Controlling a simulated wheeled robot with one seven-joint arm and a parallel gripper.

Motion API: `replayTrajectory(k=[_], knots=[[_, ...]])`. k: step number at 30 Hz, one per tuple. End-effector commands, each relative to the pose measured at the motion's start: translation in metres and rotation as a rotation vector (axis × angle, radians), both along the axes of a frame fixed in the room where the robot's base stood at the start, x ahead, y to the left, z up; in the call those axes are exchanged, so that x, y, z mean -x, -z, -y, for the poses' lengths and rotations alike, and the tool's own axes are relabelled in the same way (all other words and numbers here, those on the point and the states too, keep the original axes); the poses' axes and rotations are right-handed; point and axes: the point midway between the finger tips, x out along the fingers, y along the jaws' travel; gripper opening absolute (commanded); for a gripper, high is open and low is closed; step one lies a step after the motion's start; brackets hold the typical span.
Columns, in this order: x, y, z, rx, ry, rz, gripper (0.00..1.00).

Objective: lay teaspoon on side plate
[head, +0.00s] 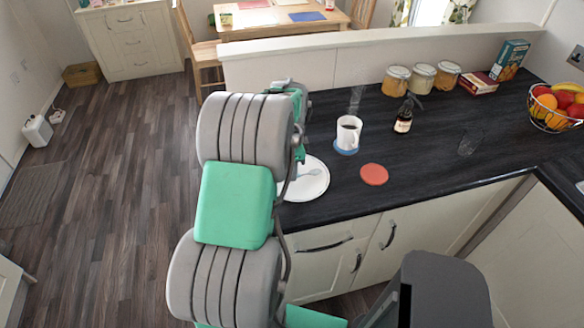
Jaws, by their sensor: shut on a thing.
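The teaspoon (308,174) is small and grey-green. It shows over the white side plate (318,190), its left end running behind my arm. The plate lies on the dark worktop near its front left edge, its left part hidden by my arm. I cannot tell whether the spoon touches the plate. My gripper (299,153) is only partly visible beside my arm, at the plate's far left side. Its fingertips are mostly hidden; it is shut on the teaspoon.
A white mug (348,132) of dark drink stands on a blue coaster (345,148) right of the plate. A red coaster (374,174) lies nearer the edge.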

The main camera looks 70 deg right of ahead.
Motion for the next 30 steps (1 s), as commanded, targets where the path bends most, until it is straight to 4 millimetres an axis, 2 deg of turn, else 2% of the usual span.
replayTrajectory(k=[5, 17, 18, 24, 26, 30], knots=[[0.000, -0.001, 0.001, 0.003, 0.000, 0.001, 0.00], [0.000, 0.011, 0.001, 0.004, 0.000, 0.000, 0.00], [0.000, 0.010, 0.001, 0.004, 0.000, 0.000, 0.14], [0.000, 0.010, 0.001, 0.003, 0.000, 0.001, 0.30], [0.000, 0.010, 0.001, 0.003, 0.000, 0.001, 0.34], [0.000, 0.010, 0.001, 0.003, 0.000, 0.001, 0.34]])
